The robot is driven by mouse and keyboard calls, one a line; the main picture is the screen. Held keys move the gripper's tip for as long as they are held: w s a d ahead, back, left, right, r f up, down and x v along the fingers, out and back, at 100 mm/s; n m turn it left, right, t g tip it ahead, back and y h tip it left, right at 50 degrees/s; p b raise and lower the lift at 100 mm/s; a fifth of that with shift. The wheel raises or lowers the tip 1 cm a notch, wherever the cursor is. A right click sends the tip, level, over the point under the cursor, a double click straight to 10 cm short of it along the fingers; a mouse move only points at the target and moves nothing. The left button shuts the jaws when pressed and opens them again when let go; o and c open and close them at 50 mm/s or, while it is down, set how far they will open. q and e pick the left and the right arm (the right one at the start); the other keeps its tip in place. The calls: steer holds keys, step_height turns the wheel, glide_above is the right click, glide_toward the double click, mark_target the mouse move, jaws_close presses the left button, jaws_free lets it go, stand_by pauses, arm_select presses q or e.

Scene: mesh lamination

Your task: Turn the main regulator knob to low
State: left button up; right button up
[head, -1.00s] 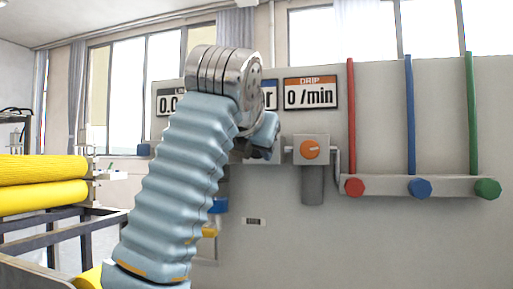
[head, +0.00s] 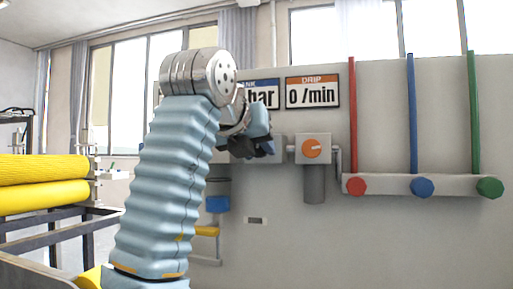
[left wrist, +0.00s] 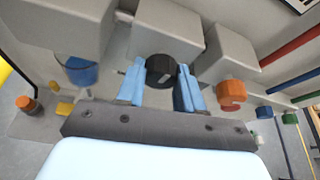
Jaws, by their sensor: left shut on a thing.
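A black round knob (left wrist: 158,70) with a pale mark sits on the front of the middle grey wall box (left wrist: 168,38) in the left wrist view. My left gripper (left wrist: 161,82) has its two blue fingers on either side of the knob and is shut on it. In the head view my left gripper (head: 252,140) is at the wall box left of the orange knob (head: 312,148). There the gripper and wrist cover the black knob, so its setting cannot be read. My right gripper is in neither view.
The orange knob's box is close to the right of my gripper. Red (head: 355,186), blue (head: 421,187) and green (head: 489,188) valves are further right. Display signs (head: 313,93) hang above. A blue-banded filter (head: 217,203) hangs below left. Yellow rolls (head: 45,194) lie far left.

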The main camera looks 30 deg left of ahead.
arm_select(q)
steer(key=shift+r+n+h, duration=0.15)
steer(key=shift+n+h, duration=0.25)
steer(key=shift+n, duration=0.1)
stand_by(0.3)
steer(key=o, duration=1)
steer(key=shift+o, duration=0.2)
